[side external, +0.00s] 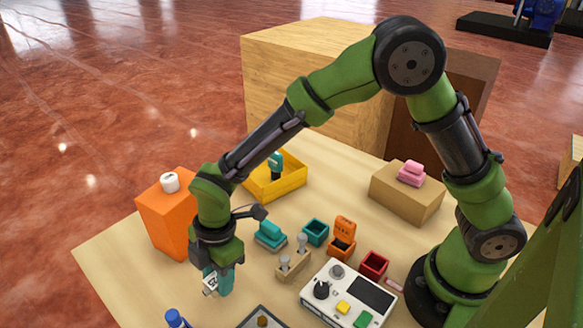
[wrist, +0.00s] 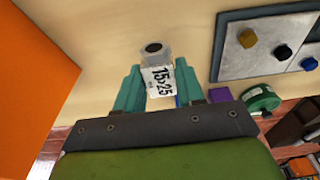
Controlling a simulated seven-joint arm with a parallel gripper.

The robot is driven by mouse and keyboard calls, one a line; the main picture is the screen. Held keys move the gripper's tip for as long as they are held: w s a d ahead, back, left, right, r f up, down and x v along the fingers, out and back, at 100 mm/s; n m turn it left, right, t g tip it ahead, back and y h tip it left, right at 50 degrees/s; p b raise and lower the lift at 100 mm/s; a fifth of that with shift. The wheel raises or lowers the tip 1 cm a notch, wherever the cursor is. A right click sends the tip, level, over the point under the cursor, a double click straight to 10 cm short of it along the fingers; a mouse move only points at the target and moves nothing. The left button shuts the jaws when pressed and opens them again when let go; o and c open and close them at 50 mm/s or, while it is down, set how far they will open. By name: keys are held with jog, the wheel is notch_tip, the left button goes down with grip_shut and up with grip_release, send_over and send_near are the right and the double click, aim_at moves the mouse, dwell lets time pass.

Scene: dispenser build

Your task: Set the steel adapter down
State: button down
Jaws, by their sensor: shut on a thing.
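The steel adapter (wrist: 158,72) is a small silvery piece with a dark round hole in its end and a white label reading "15x25". It sits between the two teal fingers of my gripper (wrist: 160,88), which is shut on it. In the side external view, my gripper (side external: 218,282) points down near the table's front left part, with the adapter (side external: 209,284) partly hidden by the fingers. The wrist view shows bare table beyond the adapter. I cannot tell whether the adapter touches the table.
A tall orange block (side external: 163,222) stands left of my gripper. A blue-capped bottle (side external: 176,318), teal block (side external: 270,234) and wooden holder (side external: 293,265) stand nearby.

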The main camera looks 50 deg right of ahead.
jog(key=shift+f, duration=1.45)
jog(key=shift+f, duration=0.15)
jog(key=c, duration=0.7)
grip_release()
